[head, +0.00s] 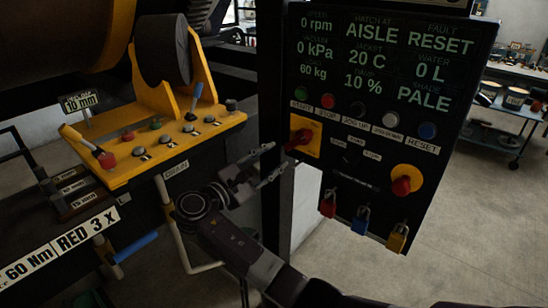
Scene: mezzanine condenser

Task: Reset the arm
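My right gripper (279,160) is in the middle of the head view, at the end of my dark arm, which comes in from the bottom right. Its two fingers are apart with nothing between them. The fingertips point up and right, just below and left of the red switch handle (299,139) on its yellow plate, with a visible gap in the picture. My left gripper is not in view.
A black control panel (365,180) has readouts, buttons, a second red knob (401,186) and red, blue and yellow padlocks (397,238). At left is a yellow bracket (150,165) with levers. A blue-handled pipe lever (137,247) sits below. Open floor lies right.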

